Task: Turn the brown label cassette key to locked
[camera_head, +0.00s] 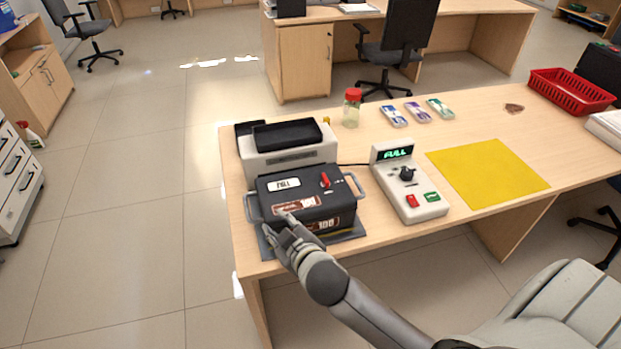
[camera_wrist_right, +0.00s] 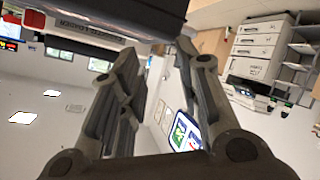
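The dark cassette (camera_head: 340,209) with brown label strips (camera_head: 297,205) sits on a grey base in front of a white and black machine (camera_head: 290,157). A small red key (camera_head: 325,180) stands on its top, right of the white label; I cannot tell which position it is turned to. My right gripper (camera_head: 285,223) is at the cassette's near left front edge, away from the key. In the right wrist view its fingers (camera_wrist_right: 158,60) stand apart with nothing between them, and a dark body, probably the cassette, fills the top. My left gripper is out of view.
A white control box (camera_head: 425,208) with a lit FULL display and a black knob stands right of the cassette. A yellow mat (camera_head: 488,172), a red-lidded jar (camera_head: 352,108), several small packs and a red basket (camera_head: 570,92) lie on the wooden counter (camera_head: 400,238).

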